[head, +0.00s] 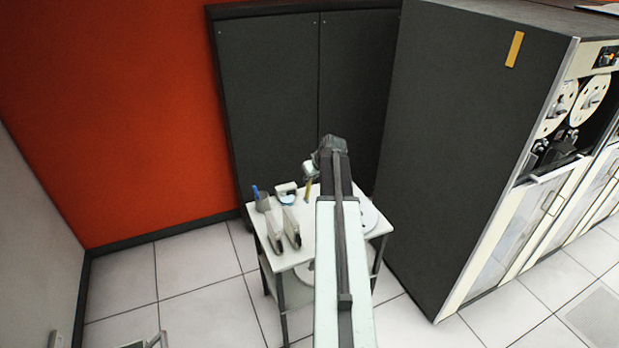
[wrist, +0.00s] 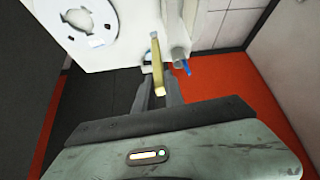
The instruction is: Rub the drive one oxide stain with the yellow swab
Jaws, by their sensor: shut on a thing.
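My gripper (head: 309,168) is over the small cart, shut on the yellow swab (head: 308,189). In the wrist view the yellow swab (wrist: 157,65) stands out between the two dark fingers of my gripper (wrist: 159,84). The tape drive (head: 560,165) with two cream reels stands at the right, well apart from my gripper. Which drive is drive one I cannot tell. No oxide stain can be made out in either view.
A dark cabinet side (head: 460,130) stands right of the cart.

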